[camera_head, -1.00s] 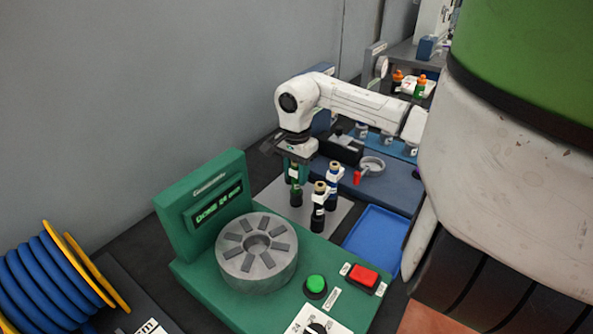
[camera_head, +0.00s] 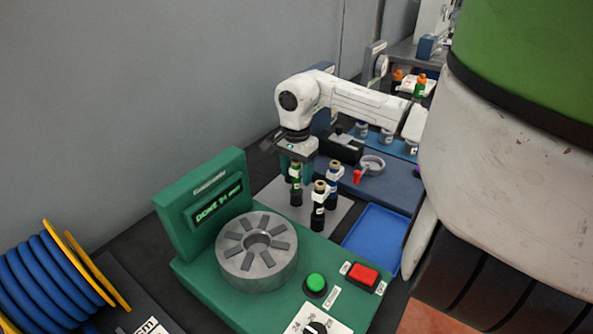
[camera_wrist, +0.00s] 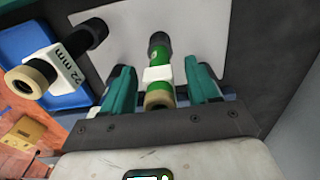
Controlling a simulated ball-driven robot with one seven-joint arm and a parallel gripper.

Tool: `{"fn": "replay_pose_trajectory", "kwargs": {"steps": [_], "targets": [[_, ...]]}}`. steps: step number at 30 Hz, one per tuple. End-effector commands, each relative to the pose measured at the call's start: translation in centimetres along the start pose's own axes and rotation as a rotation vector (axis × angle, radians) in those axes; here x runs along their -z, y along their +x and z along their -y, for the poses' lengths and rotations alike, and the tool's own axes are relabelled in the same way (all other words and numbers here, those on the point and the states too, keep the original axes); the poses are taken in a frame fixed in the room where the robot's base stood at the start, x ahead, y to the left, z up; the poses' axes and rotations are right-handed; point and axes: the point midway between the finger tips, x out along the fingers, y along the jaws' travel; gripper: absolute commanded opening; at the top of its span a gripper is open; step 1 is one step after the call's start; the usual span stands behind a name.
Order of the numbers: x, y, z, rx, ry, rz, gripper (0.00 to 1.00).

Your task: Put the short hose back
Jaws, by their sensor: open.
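Three short upright hose pieces with pale tan tops and black lower ends stand on a light grey plate (camera_head: 338,216): a green one (camera_head: 296,185), a blue-banded one (camera_head: 334,183) and a dark one (camera_head: 319,205). My gripper (camera_head: 297,170) is over the green piece with its teal fingers open. In the wrist view the green piece (camera_wrist: 164,73), with a white tag, stands between the fingers of my gripper (camera_wrist: 163,85), with gaps on both sides. The dark piece (camera_wrist: 45,72) there has a "22 mm" tag. I cannot tell which one is the short hose.
A green machine (camera_head: 235,178) with a lit display and a grey slotted disc (camera_head: 257,262) stands in front. It has a green button (camera_head: 316,283) and a red button (camera_head: 363,273). An empty blue tray (camera_head: 375,232) lies right of the plate. A blue hose reel (camera_head: 50,278) is at left.

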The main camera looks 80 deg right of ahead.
Motion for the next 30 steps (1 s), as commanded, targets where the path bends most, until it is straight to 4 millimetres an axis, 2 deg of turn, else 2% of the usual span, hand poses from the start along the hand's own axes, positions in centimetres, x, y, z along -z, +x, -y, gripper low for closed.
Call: {"fn": "replay_pose_trajectory", "kwargs": {"steps": [12, 16, 21, 30], "targets": [[0.1, -8.1, 0.1, 0.002, -0.001, -0.006, 0.60], [0.1, -10.1, 0.1, 0.001, 0.000, -0.004, 0.60], [0.0, -11.6, 0.0, 0.000, 0.000, -0.003, 0.60], [0.0, -11.9, 0.0, 0.000, 0.000, -0.001, 0.60]]}}
